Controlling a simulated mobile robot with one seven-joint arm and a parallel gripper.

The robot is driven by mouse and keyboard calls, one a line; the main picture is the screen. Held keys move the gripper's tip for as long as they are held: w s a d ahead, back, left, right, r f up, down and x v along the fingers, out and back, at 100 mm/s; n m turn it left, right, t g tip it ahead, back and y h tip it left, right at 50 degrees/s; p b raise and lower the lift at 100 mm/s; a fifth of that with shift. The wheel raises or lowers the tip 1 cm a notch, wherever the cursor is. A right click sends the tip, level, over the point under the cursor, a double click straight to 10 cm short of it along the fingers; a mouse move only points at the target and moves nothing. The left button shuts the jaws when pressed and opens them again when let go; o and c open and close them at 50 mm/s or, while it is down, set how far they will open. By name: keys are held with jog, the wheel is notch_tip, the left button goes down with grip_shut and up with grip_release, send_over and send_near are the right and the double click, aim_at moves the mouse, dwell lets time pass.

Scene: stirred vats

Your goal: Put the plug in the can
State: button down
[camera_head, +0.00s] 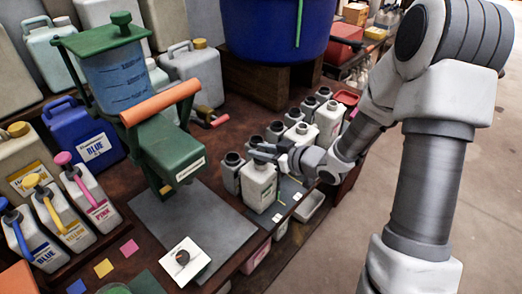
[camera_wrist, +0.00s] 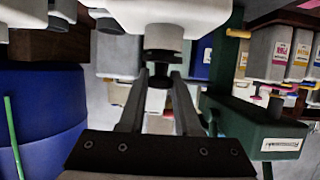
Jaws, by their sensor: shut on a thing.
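A white can (camera_head: 258,188) with a printed label stands at the bench's front edge in the head view. My gripper (camera_head: 264,152) is just over its mouth, reaching in from the right. In the wrist view my gripper (camera_wrist: 158,84) is shut on a small dark plug (camera_wrist: 160,76), between its fingertips. In the head view the fingers hide most of the plug.
Several grey open-necked cans (camera_head: 276,130) stand close behind and beside the white can. A green press (camera_head: 168,150) with an orange handle stands to the left. A white dial plate (camera_head: 183,262) lies in front. A blue vat (camera_head: 275,30) is at the back.

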jog(key=shift+f, duration=0.3)
jog(key=c, duration=0.5)
grip_release()
jog(key=p+v, duration=0.3)
jog(key=v, duration=1.4)
jog(key=s+d+r+m+g+h, duration=0.1)
jog(key=d+r+m+h, duration=0.55)
jog(key=h, duration=0.55)
jog(key=s+a+r+g, duration=0.1)
jog(key=s+a+r, duration=0.1)
jog(key=s+r, duration=0.1)
jog(key=s+a+r+m+g+y, duration=0.1)
jog(key=s+a+r, duration=0.2)
jog(key=s, duration=0.3)
jog(key=s+a+r+m+g+y, duration=0.1)
jog(key=s+a+r, duration=0.1)
jog(key=s, duration=0.3)
jog(key=shift+s+a+r+m+p, duration=0.15)
jog(key=shift+r+m+p, duration=0.15)
jog(key=shift+r, duration=0.5)
